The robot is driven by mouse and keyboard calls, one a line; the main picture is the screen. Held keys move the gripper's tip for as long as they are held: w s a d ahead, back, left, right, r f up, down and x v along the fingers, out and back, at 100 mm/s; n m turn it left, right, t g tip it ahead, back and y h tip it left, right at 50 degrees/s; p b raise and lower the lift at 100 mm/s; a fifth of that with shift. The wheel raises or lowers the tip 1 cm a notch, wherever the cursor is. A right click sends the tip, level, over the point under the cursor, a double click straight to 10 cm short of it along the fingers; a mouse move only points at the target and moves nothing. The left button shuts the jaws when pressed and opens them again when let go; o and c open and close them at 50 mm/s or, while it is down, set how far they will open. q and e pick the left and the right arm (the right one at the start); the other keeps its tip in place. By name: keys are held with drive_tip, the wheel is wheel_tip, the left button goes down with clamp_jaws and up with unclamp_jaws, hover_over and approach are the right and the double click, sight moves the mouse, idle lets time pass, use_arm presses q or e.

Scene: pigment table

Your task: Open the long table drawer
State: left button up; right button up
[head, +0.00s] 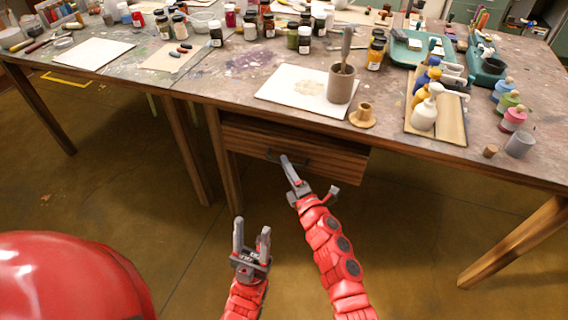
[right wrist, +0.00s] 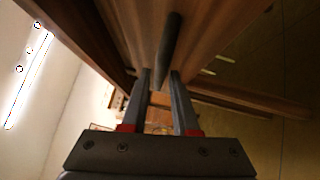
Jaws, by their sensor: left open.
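The long drawer (head: 335,160) is a wooden front under the table's near edge and looks closed. Its dark bar handle (head: 273,155) is partly hidden by my right gripper (head: 290,165), which reaches up to it. In the right wrist view, the handle (right wrist: 171,45) runs lengthwise in front of and partly between the two fingers of my right gripper (right wrist: 160,85). Gaps show beside the bar, so the fingers look open; I cannot tell whether either one touches it. My left gripper (head: 252,232) is open and empty, low over the floor and apart from the drawer.
The tabletop (head: 225,85) above carries a white sheet, a brown cup (head: 341,84), a small wooden stand (head: 363,116), a board with pump bottles (head: 451,127) and several jars. A table leg (head: 224,160) stands left of the drawer. The floor in front is free.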

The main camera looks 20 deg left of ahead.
drive_tip(key=shift+x, duration=1)
drive_tip(key=shift+s, duration=0.1)
clamp_jaws()
idle(0.7)
